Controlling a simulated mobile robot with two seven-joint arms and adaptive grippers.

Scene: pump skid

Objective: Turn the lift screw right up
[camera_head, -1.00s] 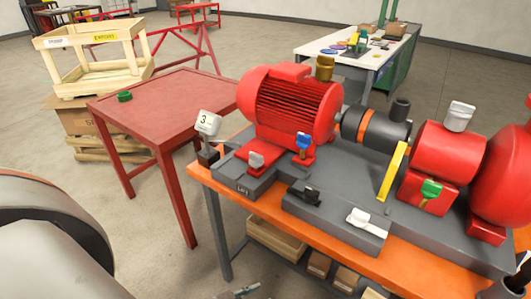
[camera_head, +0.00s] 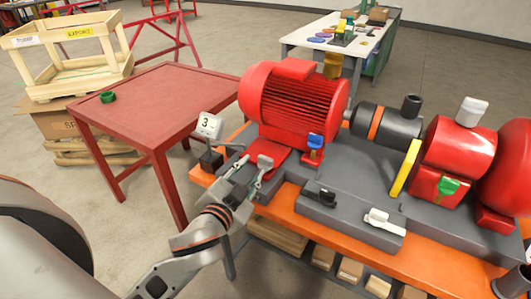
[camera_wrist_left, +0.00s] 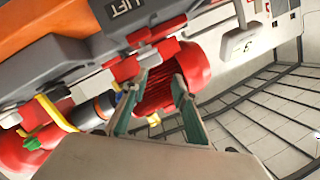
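The lift screw shows as a small light grey winged head (camera_head: 265,161) on a red foot at the near left corner of the motor. It also shows in the wrist view as a grey head (camera_wrist_left: 149,57) near the fingertips. The LIFT label (camera_wrist_left: 126,10) is on the grey base beside it. My left gripper (camera_head: 251,172) is open, its two fingers apart close to the screw head. In the wrist view its fingertips (camera_wrist_left: 160,78) stand just short of the head, and I cannot tell contact. My right gripper is not clearly visible.
The red motor (camera_head: 293,102) rises behind the screw. A blue-handled part (camera_head: 316,141), a black clamp (camera_head: 320,192) and a white lever (camera_head: 378,217) stand to the right. A sign marked 3 (camera_head: 209,125) stands left. The red table (camera_head: 150,95) is mostly clear.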

